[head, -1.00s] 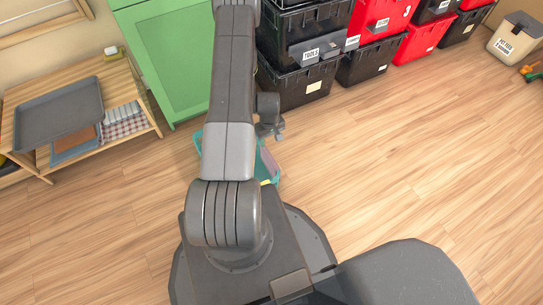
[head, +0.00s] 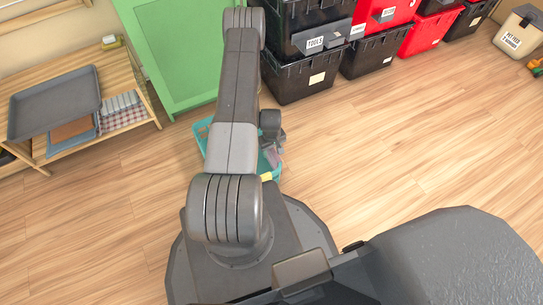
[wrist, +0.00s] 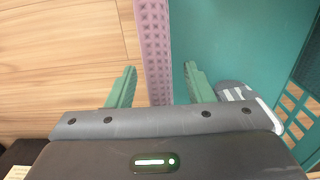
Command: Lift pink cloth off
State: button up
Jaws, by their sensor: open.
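The pink cloth (wrist: 155,45) shows in the wrist view as a dimpled strip along the wall of the teal basket (wrist: 225,40), apparently draped over its rim. My gripper (wrist: 160,69) is open, with one green finger on each side of the cloth and a gap on both sides. The cloth's lower end is hidden behind the gripper body.
A grey and white striped item (wrist: 240,94) lies inside the basket. A green cabinet (head: 180,55) and stacked black totes (head: 300,75) stand behind it. A wooden shelf with a grey tray (head: 55,100) is at left.

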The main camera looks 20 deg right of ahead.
jog(key=shift+f, duration=0.1)
grip_shut()
